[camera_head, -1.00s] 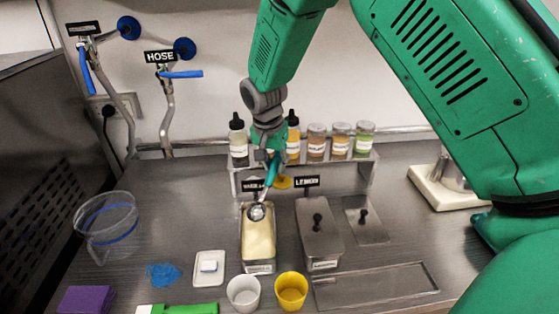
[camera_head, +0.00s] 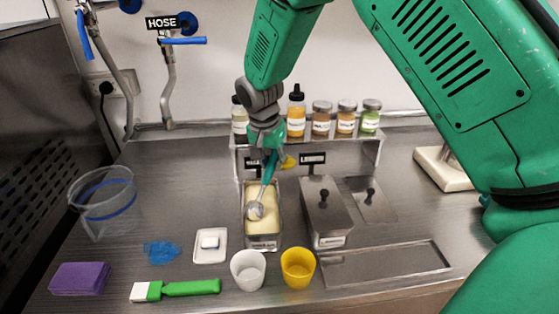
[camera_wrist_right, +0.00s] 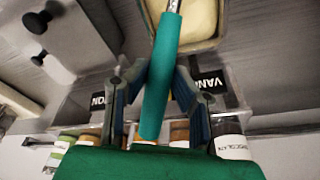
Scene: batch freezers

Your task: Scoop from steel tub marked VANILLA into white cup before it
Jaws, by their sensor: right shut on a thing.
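The open steel tub (camera_head: 264,244) holds pale cream ice cream. Its sign, VANI… in the wrist view (camera_wrist_right: 209,83), is partly hidden behind my gripper. My right gripper (camera_head: 268,152) is shut on the teal handle of a scoop (camera_head: 269,170); the handle also shows between the fingers in the wrist view (camera_wrist_right: 162,70). The scoop's metal head (camera_head: 256,210) is at the ice cream surface, about mid-tub; I cannot tell how deep or how full it is. The white cup (camera_head: 248,270) stands upright in front of the tub and looks empty. My left gripper is not in view.
A yellow cup (camera_head: 298,268) stands right of the white cup. A lidded steel tub (camera_head: 326,215) is right of the open one. A bottle rack (camera_head: 378,148) stands behind. A white dish (camera_head: 210,258), green-handled brush (camera_head: 190,288) and clear pitcher (camera_head: 100,215) are left.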

